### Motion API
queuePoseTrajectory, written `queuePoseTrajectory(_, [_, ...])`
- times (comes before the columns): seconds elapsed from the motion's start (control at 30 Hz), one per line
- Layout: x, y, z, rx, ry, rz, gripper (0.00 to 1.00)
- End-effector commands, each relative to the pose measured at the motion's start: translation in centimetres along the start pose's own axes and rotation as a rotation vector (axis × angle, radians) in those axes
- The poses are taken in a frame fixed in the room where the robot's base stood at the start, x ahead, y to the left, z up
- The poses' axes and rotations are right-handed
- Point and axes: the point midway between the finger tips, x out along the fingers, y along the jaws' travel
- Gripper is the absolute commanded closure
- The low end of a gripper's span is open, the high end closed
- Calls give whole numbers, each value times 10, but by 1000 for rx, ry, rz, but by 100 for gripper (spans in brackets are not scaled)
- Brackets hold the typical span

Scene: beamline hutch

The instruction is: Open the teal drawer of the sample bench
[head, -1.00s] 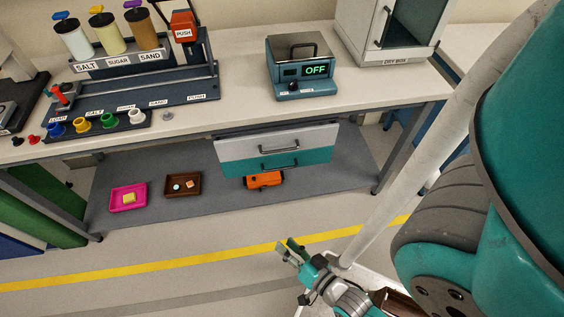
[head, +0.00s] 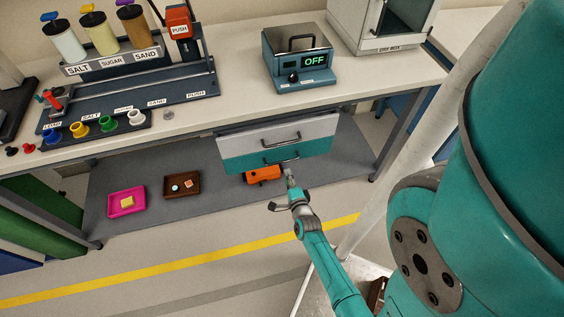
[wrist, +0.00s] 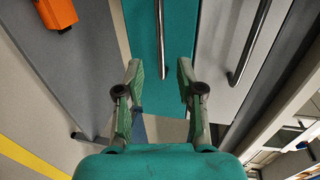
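The teal drawer (head: 245,164) is the lower of two stacked drawers under the sample bench (head: 230,108). It looks closed, its front in line with the white drawer above. Its bar handle (head: 281,161) runs across the front. In the wrist view the teal front (wrist: 208,40) fills the middle, and its handle (wrist: 163,50) lies ahead of the gap between my fingers. My gripper (head: 289,174) is just below and right of that handle in the head view. In the wrist view my gripper (wrist: 160,68) is open, with nothing between its fingers. Whether the fingertips touch the drawer is unclear.
The white drawer (head: 240,142) has its own handle (head: 281,143) close above. An orange object (head: 263,174) sits on the lower shelf (head: 220,198) below the drawers. A pink tray (head: 118,213) and a brown tray (head: 167,192) are further left. The floor in front is clear.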

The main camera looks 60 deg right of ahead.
Motion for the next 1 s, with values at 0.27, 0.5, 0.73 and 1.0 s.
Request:
queuePoseTrajectory(0.27, [46, -2, 0, -1, 0, -2, 63])
queuePoseTrajectory(0.5, [79, -1, 0, -3, 0, -1, 63])
queuePoseTrajectory(0.73, [93, -1, 0, -2, -1, -1, 63])
queuePoseTrajectory(1.0, [95, -1, 0, -3, -1, -1, 63])
